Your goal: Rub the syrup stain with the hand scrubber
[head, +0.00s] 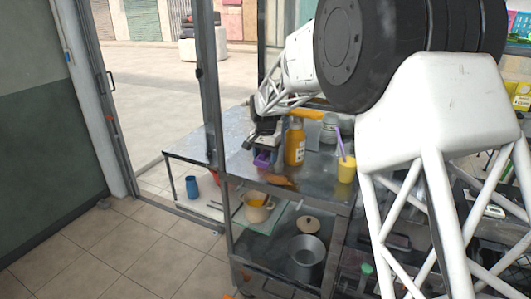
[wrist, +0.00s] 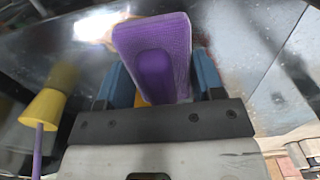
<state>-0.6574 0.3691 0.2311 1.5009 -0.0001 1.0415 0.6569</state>
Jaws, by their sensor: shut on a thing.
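The hand scrubber (wrist: 153,40) is purple with a ridged, rounded body. It sits between the two blue fingers of my gripper (wrist: 160,80), which is shut on it. In the head view my gripper (head: 263,143) points down over the left part of the metal counter top, with the purple scrubber (head: 262,160) below it. I cannot tell if the scrubber touches the counter.
An orange bottle (head: 294,147) stands close to the right of my gripper. A yellow cup (head: 346,170) with a purple straw stands further right; a grey jar (head: 329,130) is behind. A jug (head: 257,207) and a pot (head: 306,258) sit on lower shelves.

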